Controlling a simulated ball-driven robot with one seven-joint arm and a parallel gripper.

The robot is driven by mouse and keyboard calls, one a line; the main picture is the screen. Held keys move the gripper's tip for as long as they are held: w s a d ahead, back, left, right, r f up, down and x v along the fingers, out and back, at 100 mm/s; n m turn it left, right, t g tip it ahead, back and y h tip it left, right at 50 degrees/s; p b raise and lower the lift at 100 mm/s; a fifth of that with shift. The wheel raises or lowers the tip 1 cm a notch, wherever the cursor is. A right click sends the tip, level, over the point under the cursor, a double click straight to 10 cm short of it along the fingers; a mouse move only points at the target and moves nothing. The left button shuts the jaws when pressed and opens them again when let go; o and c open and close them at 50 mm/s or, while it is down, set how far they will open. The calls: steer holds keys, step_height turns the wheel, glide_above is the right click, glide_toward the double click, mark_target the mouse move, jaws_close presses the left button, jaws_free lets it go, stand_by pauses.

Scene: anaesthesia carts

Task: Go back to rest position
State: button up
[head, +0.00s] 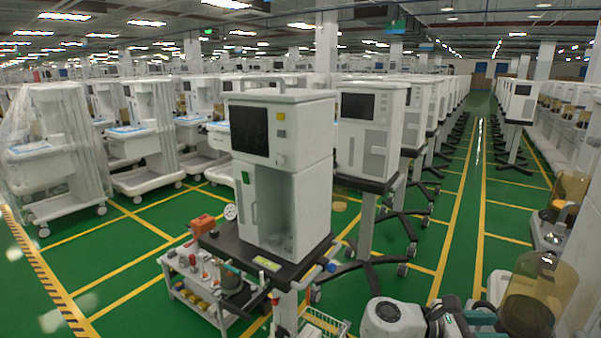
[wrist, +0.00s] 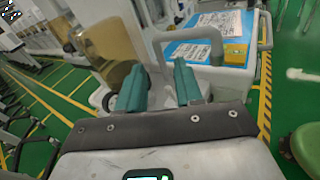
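My gripper (wrist: 158,72) shows in the wrist view with its two teal fingers apart and nothing held between them. Beyond the fingers is a white cart (wrist: 215,85) with a grey handle (wrist: 188,38). In the head view, a white and dark part of my arm is low at the right of centre, cut off by the bottom edge. I cannot make out the fingertips there. The anaesthesia cart in front (head: 282,170) stands upright, with a dark screen and a black base shelf, left of my arm.
A small trolley (head: 205,300) with bottles stands at the lower left of the front cart. Amber canisters (head: 540,295) are close to my arm at the right. Rows of carts fill the back. A green aisle (head: 485,200) with yellow lines is clear.

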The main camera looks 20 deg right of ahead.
steer(key=s+a+f+m+t+y, duration=0.2)
steer(key=s+a+f+m+y, duration=0.15)
steer(key=s+f, duration=0.35)
steer(key=s+a+f+m+t+y, duration=0.25)
steer(key=s+f+y, duration=0.2)
steer(key=f, duration=0.55)
steer(key=s+a+f+m+t+y, duration=0.1)
steer(key=s+a+f+m+y, duration=0.2)
steer(key=s+a+m+y, duration=0.4)
steer(key=s+a+y, duration=0.1)
steer(key=s+a, duration=0.4)
steer(key=a, duration=0.1)
steer(key=shift+s+m+t, duration=0.15)
steer(key=shift+m+t, duration=0.15)
steer(key=shift+t, duration=0.05)
steer(key=shift+a, duration=0.1)
